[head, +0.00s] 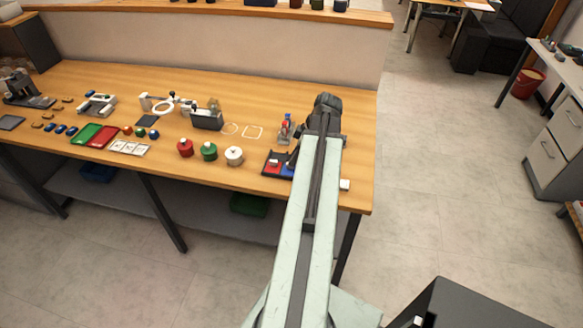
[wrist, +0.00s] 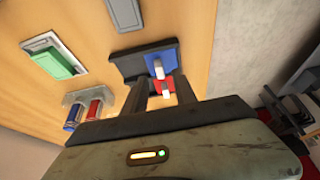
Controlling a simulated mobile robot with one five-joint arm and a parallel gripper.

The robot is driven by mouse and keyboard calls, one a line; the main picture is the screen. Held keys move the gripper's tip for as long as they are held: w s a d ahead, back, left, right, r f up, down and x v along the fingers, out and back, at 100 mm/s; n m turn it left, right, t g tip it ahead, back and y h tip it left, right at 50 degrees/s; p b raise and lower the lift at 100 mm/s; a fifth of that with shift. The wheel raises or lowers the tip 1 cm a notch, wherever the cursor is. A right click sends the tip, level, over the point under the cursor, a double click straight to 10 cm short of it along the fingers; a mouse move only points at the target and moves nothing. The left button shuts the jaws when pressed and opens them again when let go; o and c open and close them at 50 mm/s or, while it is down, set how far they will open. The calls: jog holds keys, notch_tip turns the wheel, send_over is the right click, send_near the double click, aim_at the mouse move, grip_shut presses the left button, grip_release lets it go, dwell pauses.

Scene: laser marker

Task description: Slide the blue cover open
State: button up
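The blue cover (wrist: 157,62) with a small white knob lies on a dark base (wrist: 127,65) on the wooden table. A red cover (wrist: 161,86) with its own white knob lies beside it. In the head view the blue cover (head: 286,172) shows near the table's front edge, partly hidden by my arm. My gripper (wrist: 160,84) is open, its two dark fingers spread on either side of the knobs. Nothing is clearly held between them. I cannot tell whether a finger touches a cover.
A holder with red and blue cylinders (wrist: 86,112) stands to the left in the wrist view, below a green and white block (wrist: 52,60). A grey block (wrist: 125,14) lies farther up. In the head view, red, green and white pots (head: 208,151) stand left of the dark base.

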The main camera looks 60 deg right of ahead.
jog(key=b+x, duration=0.2)
jog(key=x, duration=0.2)
jog(key=shift+r, duration=0.15)
grip_shut()
dwell(1.1)
